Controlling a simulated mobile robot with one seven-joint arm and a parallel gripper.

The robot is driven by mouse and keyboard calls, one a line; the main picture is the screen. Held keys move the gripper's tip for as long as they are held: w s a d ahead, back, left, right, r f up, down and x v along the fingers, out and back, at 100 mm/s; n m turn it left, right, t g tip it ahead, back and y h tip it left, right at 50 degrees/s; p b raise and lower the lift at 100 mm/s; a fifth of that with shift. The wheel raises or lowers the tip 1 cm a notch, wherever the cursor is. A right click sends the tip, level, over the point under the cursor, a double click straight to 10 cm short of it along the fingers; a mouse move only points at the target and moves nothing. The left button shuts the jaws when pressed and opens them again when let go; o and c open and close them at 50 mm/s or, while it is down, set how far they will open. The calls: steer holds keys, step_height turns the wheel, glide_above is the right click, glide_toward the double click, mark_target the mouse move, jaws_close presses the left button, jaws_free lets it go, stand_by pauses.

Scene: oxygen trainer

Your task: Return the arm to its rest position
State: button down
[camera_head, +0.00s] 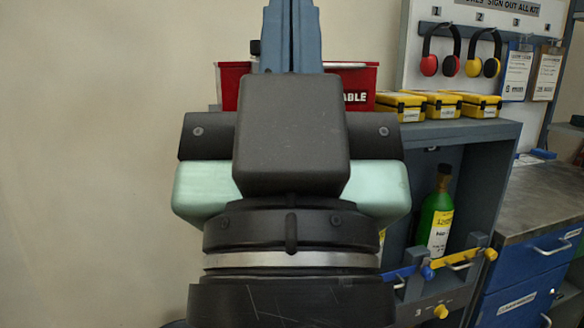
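My gripper (291,140) and wrist fill the middle of the head view, seen from behind and pointing upward in the picture. I see a dark housing, pale green sides and a black flange with a silver ring below. A blue-grey upright piece rises above the housing to the top edge; I cannot tell whether it belongs to my gripper. The fingertips cannot be made out, so I cannot tell whether they are open or shut. No held object is clearly visible. The rest of my arm is mostly out of view.
Behind my wrist stands a red bin (355,78). Several yellow cases (442,105) sit on a grey-blue cabinet (470,138). A green bottle (436,213) stands inside, near yellow-ended levers (462,262). Blue drawers (530,265) are at right. The bare wall (90,150) at left is unobstructed.

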step_height(320, 180, up, 22)
steer(key=p, duration=2)
steer(key=shift+r, duration=0.2)
steer(key=shift+f, duration=0.1)
